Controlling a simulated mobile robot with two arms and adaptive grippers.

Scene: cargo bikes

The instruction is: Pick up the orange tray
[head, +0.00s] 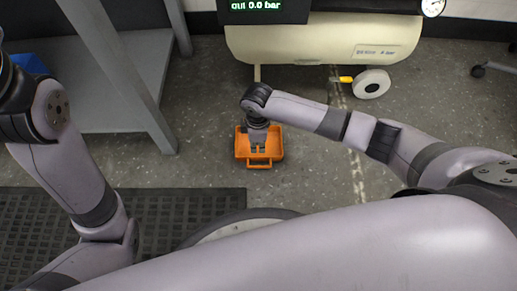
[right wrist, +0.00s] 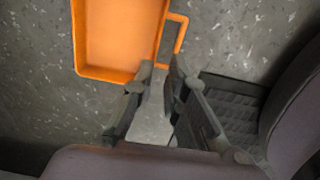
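The orange tray (head: 277,143) lies on the grey floor in the middle of the head view, with a loop handle on its near side. In the right wrist view the tray (right wrist: 115,38) fills the upper left, and its handle (right wrist: 180,36) sticks out to the right. My right gripper (head: 257,149) is over the tray in the head view and hides part of it. My left gripper is out of view.
A cream compressor tank (head: 320,40) on wheels stands behind the tray. A grey metal table (head: 135,80) with a leg stands at the left, with a blue bin (head: 28,64) near it. A black rubber mat (head: 165,210) lies in front at the left. Floor right of the tray is clear.

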